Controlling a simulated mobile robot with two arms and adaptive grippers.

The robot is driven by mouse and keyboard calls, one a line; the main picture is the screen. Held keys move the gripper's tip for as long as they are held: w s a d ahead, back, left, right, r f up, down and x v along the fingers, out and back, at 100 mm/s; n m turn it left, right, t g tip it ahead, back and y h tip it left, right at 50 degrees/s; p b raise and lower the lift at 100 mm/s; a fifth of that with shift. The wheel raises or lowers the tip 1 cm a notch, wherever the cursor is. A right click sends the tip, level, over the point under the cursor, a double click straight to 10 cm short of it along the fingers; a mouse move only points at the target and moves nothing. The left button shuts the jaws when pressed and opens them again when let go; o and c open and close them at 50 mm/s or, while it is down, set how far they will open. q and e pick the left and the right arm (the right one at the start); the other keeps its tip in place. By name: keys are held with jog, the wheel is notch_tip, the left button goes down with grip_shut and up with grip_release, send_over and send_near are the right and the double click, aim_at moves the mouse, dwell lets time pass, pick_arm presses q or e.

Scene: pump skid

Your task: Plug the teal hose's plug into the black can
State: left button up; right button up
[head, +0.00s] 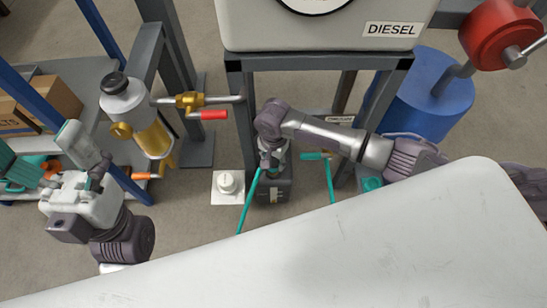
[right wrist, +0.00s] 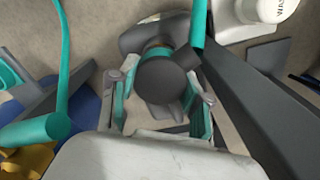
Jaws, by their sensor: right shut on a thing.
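The black can (head: 277,190) stands on the floor under the frame of the diesel tank. My right gripper (head: 270,160) is over the top of the can. In the right wrist view its fingers (right wrist: 160,105) are shut on the plug (right wrist: 166,78), a dark round piece with a teal band at its far end. The teal hose (head: 248,203) runs from there down to the bench edge. It also shows in the right wrist view (right wrist: 199,22). Whether the plug is seated in the can is hidden. My left gripper (head: 45,150) is at the left, its fingers apart.
A second teal hose (head: 330,182) hangs right of the can. A white can (head: 228,182) stands on a white sheet at its left. Grey frame legs (head: 247,130) flank the spot. A blue drum (head: 425,95) stands right.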

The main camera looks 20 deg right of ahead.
jog(key=shift+f, duration=0.95)
jog(key=shift+f, duration=0.4)
jog(key=o, duration=1.4)
jog(key=shift+c, duration=0.2)
notch_tip(320, 180, up, 12)
jog(key=shift+r, duration=0.1)
